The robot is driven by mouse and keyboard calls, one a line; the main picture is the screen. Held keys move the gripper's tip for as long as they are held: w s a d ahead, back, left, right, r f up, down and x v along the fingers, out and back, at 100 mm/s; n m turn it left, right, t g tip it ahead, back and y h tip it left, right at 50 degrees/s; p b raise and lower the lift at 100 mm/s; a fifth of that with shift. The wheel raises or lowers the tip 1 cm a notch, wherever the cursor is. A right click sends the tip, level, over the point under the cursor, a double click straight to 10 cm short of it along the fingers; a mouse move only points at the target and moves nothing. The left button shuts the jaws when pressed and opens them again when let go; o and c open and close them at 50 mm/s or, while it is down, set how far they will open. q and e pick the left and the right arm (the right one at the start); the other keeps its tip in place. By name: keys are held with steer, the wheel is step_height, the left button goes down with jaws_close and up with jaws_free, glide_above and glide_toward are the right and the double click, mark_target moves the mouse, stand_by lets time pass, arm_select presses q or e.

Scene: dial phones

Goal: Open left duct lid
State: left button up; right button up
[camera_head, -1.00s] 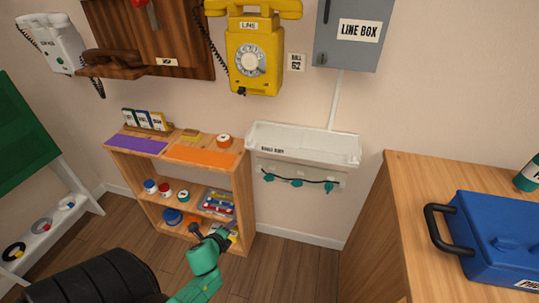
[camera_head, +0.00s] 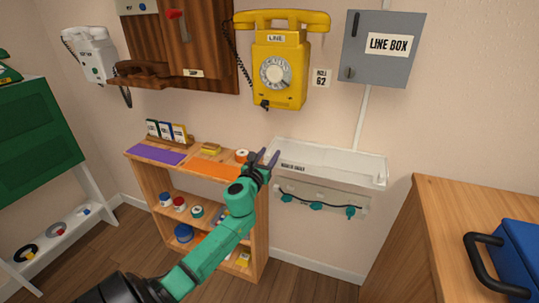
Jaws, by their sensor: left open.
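A long white wall duct (camera_head: 335,165) hangs below the yellow phone, with a small label near its left end. I cannot tell for sure where its left lid ends or how it sits. My left gripper (camera_head: 269,157) is at the duct's left end, fingers pointing up, spread apart with nothing seen between them. I cannot tell whether a finger touches the duct. My right gripper is not in view.
A yellow phone (camera_head: 281,65) and grey line box (camera_head: 382,48) hang above. A wooden shelf (camera_head: 195,172) with small items stands left of the duct. A wooden cabinet (camera_head: 445,215) with a blue toolbox (camera_head: 505,255) is at right. A cable with teal clips (camera_head: 316,205) runs under the duct.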

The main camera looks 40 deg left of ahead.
arm_select(q)
steer(key=shift+w+a, duration=0.15)
steer(key=shift+w, duration=0.25)
steer(key=shift+c, duration=0.3)
jaws_close()
stand_by(0.9)
